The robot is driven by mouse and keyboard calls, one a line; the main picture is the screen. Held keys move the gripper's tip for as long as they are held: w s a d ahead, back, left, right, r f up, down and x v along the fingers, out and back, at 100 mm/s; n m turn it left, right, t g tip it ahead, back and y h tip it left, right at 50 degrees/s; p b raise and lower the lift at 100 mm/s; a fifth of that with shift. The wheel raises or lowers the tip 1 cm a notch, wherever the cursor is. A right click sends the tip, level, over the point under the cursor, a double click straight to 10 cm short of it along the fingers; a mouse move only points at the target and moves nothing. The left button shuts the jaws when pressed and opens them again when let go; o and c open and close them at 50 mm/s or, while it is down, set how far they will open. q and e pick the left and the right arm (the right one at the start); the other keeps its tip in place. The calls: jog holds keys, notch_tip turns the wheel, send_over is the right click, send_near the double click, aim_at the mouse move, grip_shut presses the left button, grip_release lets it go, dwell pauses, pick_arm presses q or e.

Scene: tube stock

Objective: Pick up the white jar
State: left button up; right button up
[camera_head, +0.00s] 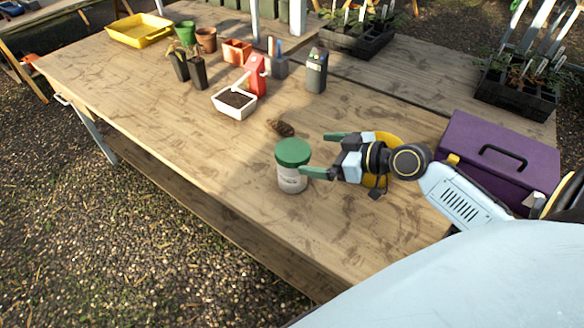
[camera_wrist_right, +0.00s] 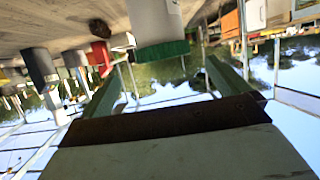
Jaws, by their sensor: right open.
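The white jar (camera_head: 292,180) with a green lid (camera_head: 293,152) stands upright on the wooden table (camera_head: 230,160), near its front edge. My right gripper (camera_head: 316,154) is open just to the right of the jar, its green fingers pointing left toward it. The nearer fingertip appears to overlap the jar's right side in the head view; I cannot tell whether it touches. In the right wrist view the jar (camera_wrist_right: 153,20) appears upside down, ahead of the open fingers and roughly between them. My left gripper is not in view.
A brown pine cone (camera_head: 282,128) lies behind the jar. A purple toolbox (camera_head: 497,155) stands to the right, near my right arm. A yellow round object (camera_head: 386,143) is partly hidden behind the gripper. A white pot (camera_head: 235,103) and a red container (camera_head: 255,75) stand farther back.

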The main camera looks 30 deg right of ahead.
aim_at(301, 153)
jog(key=shift+a+x, duration=0.1)
jog(key=shift+x, duration=1.85)
jog(key=shift+a+x, duration=0.15)
jog(key=shift+x, duration=1.85)
jog(key=shift+s, duration=0.2)
jog(key=shift+c, duration=0.4)
jog(key=shift+d, duration=0.1)
jog(key=c, duration=1.3)
